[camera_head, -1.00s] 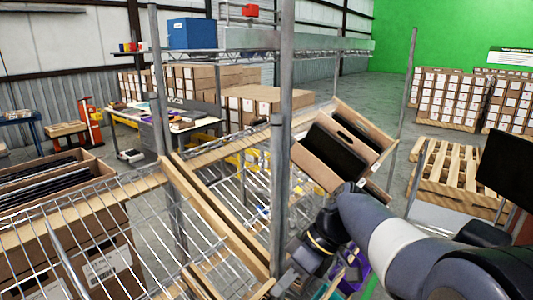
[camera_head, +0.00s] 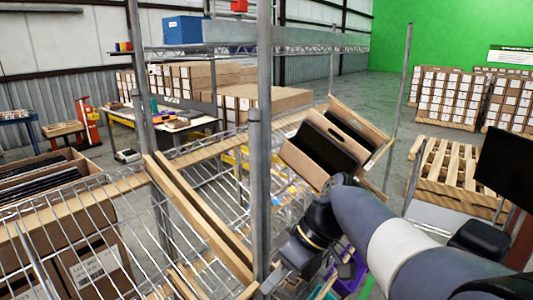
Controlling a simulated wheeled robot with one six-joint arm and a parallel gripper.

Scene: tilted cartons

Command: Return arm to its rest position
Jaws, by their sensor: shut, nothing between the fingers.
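My arm reaches in from the lower right, with grey and white links and a dark wrist with a yellow ring. My gripper (camera_head: 272,284) is at its end, low in the picture, beside the front post of the wire rack (camera_head: 262,190). It is small and partly hard to make out, but it is shut with nothing held. A tilted open carton (camera_head: 318,160) with dark contents sits on the rack just above and behind my wrist, apart from the gripper.
A carton with dark flat items (camera_head: 60,225) stands at the left behind the wire shelf. Purple bins (camera_head: 350,275) lie below my wrist. A wooden pallet (camera_head: 457,175) and stacked cartons (camera_head: 455,95) stand at the right. Floor between them is open.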

